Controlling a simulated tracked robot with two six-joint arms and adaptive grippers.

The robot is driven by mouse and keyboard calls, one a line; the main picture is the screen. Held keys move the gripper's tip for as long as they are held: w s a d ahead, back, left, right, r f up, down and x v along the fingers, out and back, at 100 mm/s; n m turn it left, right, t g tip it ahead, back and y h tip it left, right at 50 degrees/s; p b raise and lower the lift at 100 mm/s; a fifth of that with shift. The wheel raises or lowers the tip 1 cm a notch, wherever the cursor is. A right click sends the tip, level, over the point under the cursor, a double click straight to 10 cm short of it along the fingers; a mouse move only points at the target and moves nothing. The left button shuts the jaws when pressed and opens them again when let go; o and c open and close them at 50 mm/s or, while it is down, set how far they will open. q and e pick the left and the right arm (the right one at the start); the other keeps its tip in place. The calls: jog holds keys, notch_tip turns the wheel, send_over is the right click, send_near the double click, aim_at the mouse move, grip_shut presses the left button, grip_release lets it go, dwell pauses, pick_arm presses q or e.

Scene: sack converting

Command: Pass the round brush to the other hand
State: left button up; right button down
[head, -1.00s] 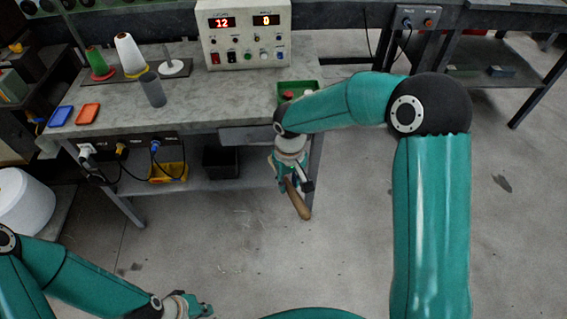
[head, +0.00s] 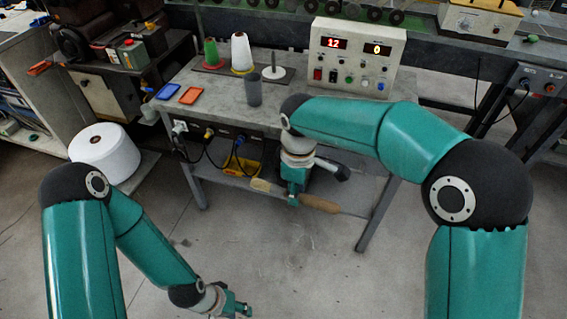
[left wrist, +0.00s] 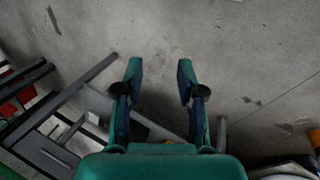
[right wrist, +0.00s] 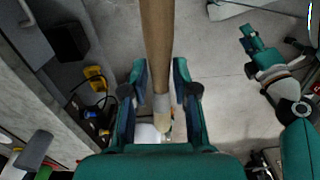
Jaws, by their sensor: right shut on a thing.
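In the right wrist view the handle (right wrist: 157,45) runs up from between the fingers (right wrist: 158,85), and the grip is near the pale collar. The bristle end (right wrist: 162,124) points towards the palm side and is partly hidden. My left gripper (head: 236,306) is low and nearer the camera, apart from the brush. In the left wrist view its fingers (left wrist: 160,72) are spread with nothing between them.
A large white roll (head: 104,152) stands left. Floor between the arms is clear.

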pick_arm(q)
jog(key=shift+o, duration=0.7)
jog(key=shift+s+d+r+m+g, duration=0.15)
jog(key=shift+s+m+g, duration=0.35)
jog(key=shift+s+m, duration=0.4)
jog(key=w+a+r+m+g+y, duration=0.2)
jog(key=w+r+m, duration=0.5)
jog(key=w+m, duration=0.2)
jog(key=w+a+r+m+g+y, duration=0.1)
jog(key=w+a+r+m+g, duration=0.15)
jog(key=w+r+m, duration=0.55)
jog(key=w+d+r+m+t+y, duration=0.1)
jog(key=w+d+r+m+t, duration=0.3)
jog(key=r, duration=0.7)
jog(key=w+d+r+m+t, duration=0.1)
jog(key=w+d+r, duration=0.5)
jog(key=r, duration=0.5)
notch_tip(320, 180, down, 12)
jog(key=shift+f, duration=0.2)
